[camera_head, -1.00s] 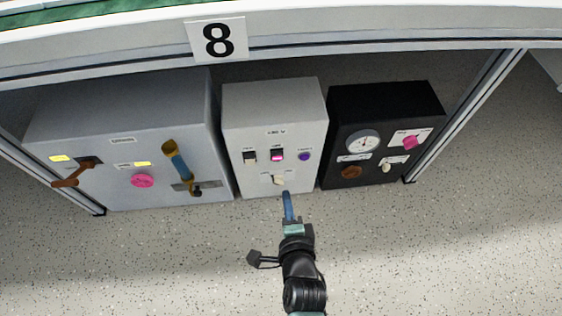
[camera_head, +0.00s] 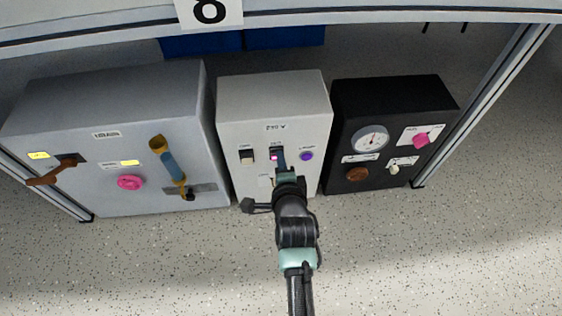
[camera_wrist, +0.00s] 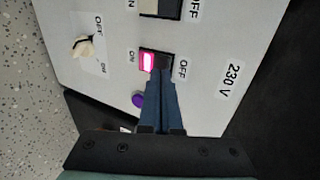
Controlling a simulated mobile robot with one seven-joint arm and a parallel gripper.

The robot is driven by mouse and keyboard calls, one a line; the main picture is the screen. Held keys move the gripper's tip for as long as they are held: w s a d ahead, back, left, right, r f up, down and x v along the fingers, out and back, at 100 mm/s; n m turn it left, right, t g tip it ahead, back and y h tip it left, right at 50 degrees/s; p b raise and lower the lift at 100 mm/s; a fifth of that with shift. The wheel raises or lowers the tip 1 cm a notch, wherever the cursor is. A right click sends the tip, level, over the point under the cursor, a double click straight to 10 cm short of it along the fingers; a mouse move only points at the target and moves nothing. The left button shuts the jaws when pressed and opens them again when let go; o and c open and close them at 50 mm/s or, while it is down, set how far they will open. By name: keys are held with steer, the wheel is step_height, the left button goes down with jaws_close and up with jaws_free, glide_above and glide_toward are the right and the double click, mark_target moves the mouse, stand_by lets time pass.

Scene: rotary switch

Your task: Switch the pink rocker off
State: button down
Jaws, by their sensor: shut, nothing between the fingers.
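The pink rocker (camera_head: 274,157) is on the front of the light grey middle box (camera_head: 243,115). In the wrist view the rocker (camera_wrist: 147,61) has a lit pink end beside the ON label and a dark end towards the OFF label (camera_wrist: 183,69). My gripper (camera_head: 281,153) is shut and empty, its blue fingers pointing at the rocker. In the wrist view my fingertips (camera_wrist: 162,74) overlap the dark end and hide part of it. I cannot tell whether they touch it.
A black and cream switch (camera_head: 246,157) sits left of the rocker and a purple button (camera_head: 306,156) right of it. A cream knob (camera_wrist: 84,47) is below the rocker. A grey box (camera_head: 110,110) with levers and a black box (camera_head: 395,100) with a gauge flank the middle one.

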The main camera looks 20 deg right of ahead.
steer(key=shift+r, duration=0.1)
steer(key=p, duration=0.2)
steer(key=shift+w+d+r+p, duration=0.1)
steer(key=shift+w+r+p, duration=0.2)
steer(key=shift+w+r, duration=0.1)
steer(key=shift+s+f+b, duration=0.1)
steer(key=shift+f+b, duration=0.2)
steer(key=shift+f, duration=0.1)
steer(key=shift+r, duration=0.1)
steer(key=shift+r+p, duration=0.75)
steer(key=shift+p, duration=0.2)
